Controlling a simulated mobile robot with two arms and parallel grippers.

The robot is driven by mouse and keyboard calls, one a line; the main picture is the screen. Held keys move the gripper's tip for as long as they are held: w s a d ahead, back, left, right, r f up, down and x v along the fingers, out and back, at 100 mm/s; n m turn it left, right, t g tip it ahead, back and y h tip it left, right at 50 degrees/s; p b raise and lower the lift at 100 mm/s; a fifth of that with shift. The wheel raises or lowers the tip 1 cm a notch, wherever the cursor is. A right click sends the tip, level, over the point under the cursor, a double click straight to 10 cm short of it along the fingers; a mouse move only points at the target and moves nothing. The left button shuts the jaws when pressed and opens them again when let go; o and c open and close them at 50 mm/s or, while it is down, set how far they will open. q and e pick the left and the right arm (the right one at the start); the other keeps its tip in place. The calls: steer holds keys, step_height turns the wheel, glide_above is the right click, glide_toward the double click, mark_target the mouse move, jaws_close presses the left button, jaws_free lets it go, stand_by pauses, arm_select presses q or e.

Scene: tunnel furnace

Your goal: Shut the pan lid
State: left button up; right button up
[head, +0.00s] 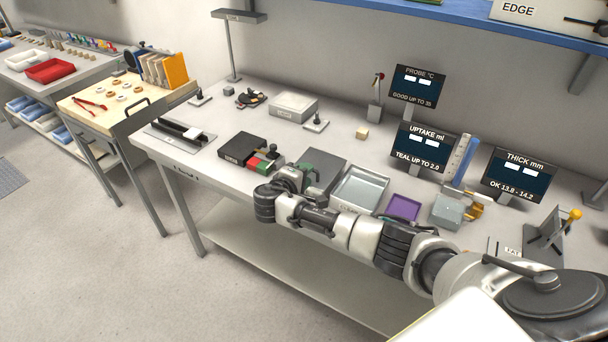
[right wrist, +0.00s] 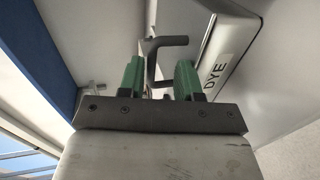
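My right arm reaches left across the bench front in the head view. Its gripper (head: 299,174) is beside a dark grey flat panel (head: 326,166) that looks like the pan lid. Right of the panel is a shallow metal pan (head: 360,189) with a pale grey-blue inside, uncovered on top. In the right wrist view, the green fingers of my right gripper (right wrist: 159,78) stand apart. A dark bent handle (right wrist: 153,62) shows between them; I cannot tell if they touch it. Behind is a pale part marked DYE (right wrist: 218,68). My left gripper is not in view.
A dark box (head: 241,148) and red and green blocks (head: 262,162) lie left of the gripper. A purple tray (head: 404,207) and a grey block (head: 447,210) sit right of the pan. Display screens (head: 424,147) stand behind. A blue shelf (head: 440,22) hangs above.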

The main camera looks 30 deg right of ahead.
steer(key=shift+s+a, duration=0.25)
steer(key=shift+a, duration=0.25)
steer(key=b+v, duration=0.1)
steer(key=v, duration=0.8)
steer(key=shift+s+a+r, duration=0.2)
steer(key=shift+a, duration=0.1)
